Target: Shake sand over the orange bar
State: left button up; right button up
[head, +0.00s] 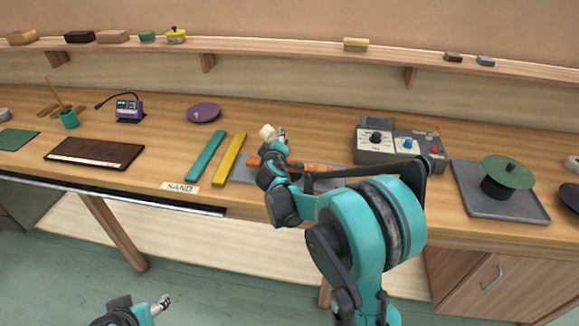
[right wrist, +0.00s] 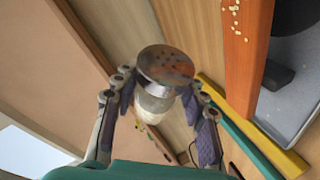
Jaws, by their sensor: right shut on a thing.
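The orange bar (head: 318,167) lies on a grey tray (head: 335,183) at the table's front, partly hidden by my right arm. In the right wrist view the orange bar (right wrist: 247,50) carries a few pale grains near its upper end. My right gripper (head: 275,138) is shut on a sand shaker (head: 267,131), held above the table to the left of the bar. In the right wrist view the shaker (right wrist: 155,100) has a clear body with pale sand and a metal lid with holes. My left gripper (head: 162,303) is low at the bottom left, away from the table; its jaw state is unclear.
A teal bar (head: 206,158) and a yellow bar (head: 230,157) lie left of the tray, near the SAND label (head: 180,187). A grey control box (head: 400,145) stands behind right. A tray with a green disc (head: 508,171) is farther right.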

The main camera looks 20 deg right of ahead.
aim_at(269, 133)
jog(key=shift+w+a, duration=0.3)
jog(key=shift+a, duration=0.2)
jog(key=shift+w+a, duration=0.3)
jog(key=shift+a, duration=0.2)
notch_tip(269, 133, up, 3)
jog(key=n+g+h+p, duration=0.1)
jog(key=n+g+p, duration=0.1)
jog(key=g+p, duration=0.1)
jog(key=n+g+p, duration=0.2)
jog(key=n+p, duration=0.1)
jog(key=p, duration=0.2)
jog(key=shift+w+a+r+g+h, duration=0.1)
jog(key=shift+g+h, duration=0.3)
jog(key=shift+n+g+h, duration=0.4)
jog(key=shift+n+g, duration=0.2)
jog(key=shift+g, duration=0.1)
jog(key=shift+s, duration=0.2)
jog(key=shift+s, duration=0.3)
jog(key=s+a+n+t+y, duration=0.1)
jog(key=s+a+n+y, duration=0.1)
jog(key=s, duration=0.8)
jog(key=s+a+n+t+y, duration=0.2)
jog(key=s+a+n+y, duration=0.1)
jog(key=s, duration=0.7)
jog(key=shift+s+a+f+n+t, duration=0.15)
jog(key=shift+a+f+n+t, duration=0.15)
jog(key=shift+n, duration=0.6)
